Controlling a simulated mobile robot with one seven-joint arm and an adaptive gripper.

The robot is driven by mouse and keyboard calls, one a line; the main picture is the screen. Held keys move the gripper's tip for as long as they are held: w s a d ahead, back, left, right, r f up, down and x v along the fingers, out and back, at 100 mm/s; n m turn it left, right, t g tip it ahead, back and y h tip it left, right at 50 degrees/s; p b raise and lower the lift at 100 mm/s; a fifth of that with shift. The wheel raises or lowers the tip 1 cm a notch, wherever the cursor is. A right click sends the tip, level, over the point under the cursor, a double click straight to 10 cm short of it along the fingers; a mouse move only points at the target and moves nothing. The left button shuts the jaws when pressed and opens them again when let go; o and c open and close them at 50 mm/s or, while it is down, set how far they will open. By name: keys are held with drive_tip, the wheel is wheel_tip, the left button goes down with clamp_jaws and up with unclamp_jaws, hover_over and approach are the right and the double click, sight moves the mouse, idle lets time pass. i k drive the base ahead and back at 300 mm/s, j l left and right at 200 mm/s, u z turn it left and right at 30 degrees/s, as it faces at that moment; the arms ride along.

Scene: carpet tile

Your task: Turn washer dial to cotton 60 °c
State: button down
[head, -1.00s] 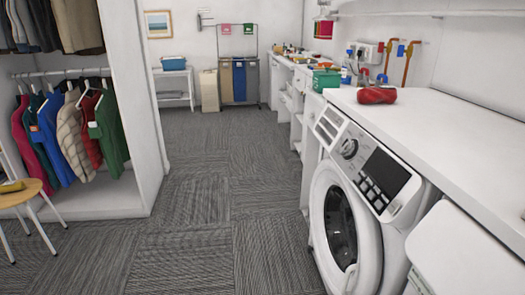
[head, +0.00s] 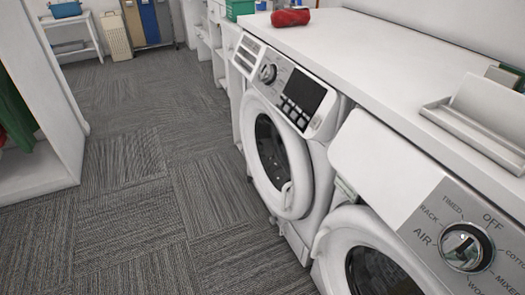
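The washer (head: 290,185) is a white front loader under the counter, with a round door and a dark display. Its dial (head: 268,73) is a silver knob left of the display; the marks around it are too small to read. A second white machine (head: 385,165) stands nearer, at the lower right. Its large silver knob (head: 466,247) has a ring marked OFF, TIMED, RACK, AIR, WO…, MIXED and COTTO…, the last cut off by the frame edge. My gripper is not in view.
A white counter (head: 370,50) runs above the machines, with a red bundle (head: 290,17) and a grey tray (head: 475,135) on it. The carpet floor (head: 130,190) left of the machines is clear. A white closet wall (head: 45,100) stands at the left.

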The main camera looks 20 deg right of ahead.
sight(267, 72)
drive_tip(key=i+l+z, duration=0.15)
drive_tip(key=i+z, duration=0.6)
drive_tip(key=i, duration=0.15)
